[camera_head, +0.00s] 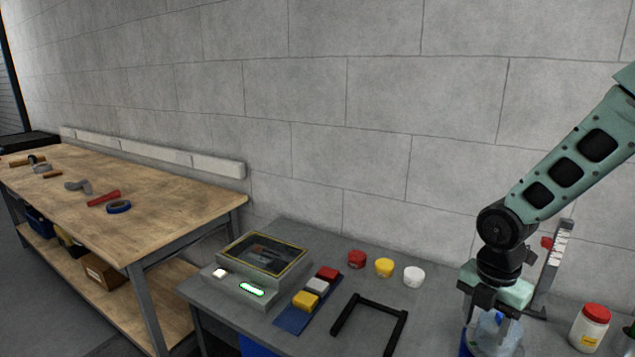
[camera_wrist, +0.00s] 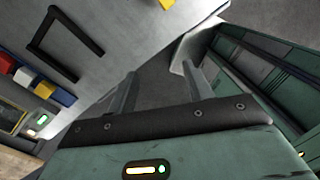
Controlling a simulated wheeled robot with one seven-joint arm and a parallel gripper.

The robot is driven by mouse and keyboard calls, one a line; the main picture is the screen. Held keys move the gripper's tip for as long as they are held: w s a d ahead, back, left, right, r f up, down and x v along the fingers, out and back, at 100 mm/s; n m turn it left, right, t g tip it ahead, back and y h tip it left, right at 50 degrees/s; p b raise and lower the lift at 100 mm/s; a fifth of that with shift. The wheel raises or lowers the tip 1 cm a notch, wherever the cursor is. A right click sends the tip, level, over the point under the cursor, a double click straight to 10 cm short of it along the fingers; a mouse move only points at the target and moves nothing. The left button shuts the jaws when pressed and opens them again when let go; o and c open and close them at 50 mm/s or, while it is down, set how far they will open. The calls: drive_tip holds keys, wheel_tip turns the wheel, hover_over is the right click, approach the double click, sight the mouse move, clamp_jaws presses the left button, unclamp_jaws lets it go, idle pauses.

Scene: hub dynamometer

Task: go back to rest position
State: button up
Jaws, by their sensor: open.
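My gripper (camera_head: 497,312) hangs at the lower right of the head view, at the end of my green arm. In the wrist view its two fingers (camera_wrist: 160,88) stand apart with nothing between them. Grey floor and part of the grey table show beyond them. In the head view a clear bluish container (camera_head: 495,338) appears just below and behind the fingers. I cannot tell from this view how far apart they are.
The grey table (camera_head: 375,288) holds a device with a green light (camera_head: 262,262), red, white and yellow blocks on a blue strip (camera_head: 293,318), a black frame (camera_head: 370,318), several small lids (camera_head: 384,267) and a red-capped jar (camera_head: 590,328). A wooden workbench (camera_head: 160,208) stands left.

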drive_tip(key=s+a+r+m+b, duration=0.1)
drive_tip(key=s+a+m+b, duration=0.1)
drive_tip(key=s+a+m, duration=0.6)
drive_tip(key=s+a+r+m+y+b, duration=0.1)
drive_tip(key=s+a+r+m+b, duration=0.1)
drive_tip(key=s+a+m, duration=0.6)
drive_tip(key=s+a+b, duration=0.1)
drive_tip(key=s+a, duration=0.2)
drive_tip(key=s, duration=0.1)
drive_tip(key=shift+a+r+m+b, duration=0.25)
drive_tip(key=shift+a+m+b, duration=0.1)
drive_tip(key=shift+a+m, duration=0.05)
drive_tip(key=shift+d, duration=0.1)
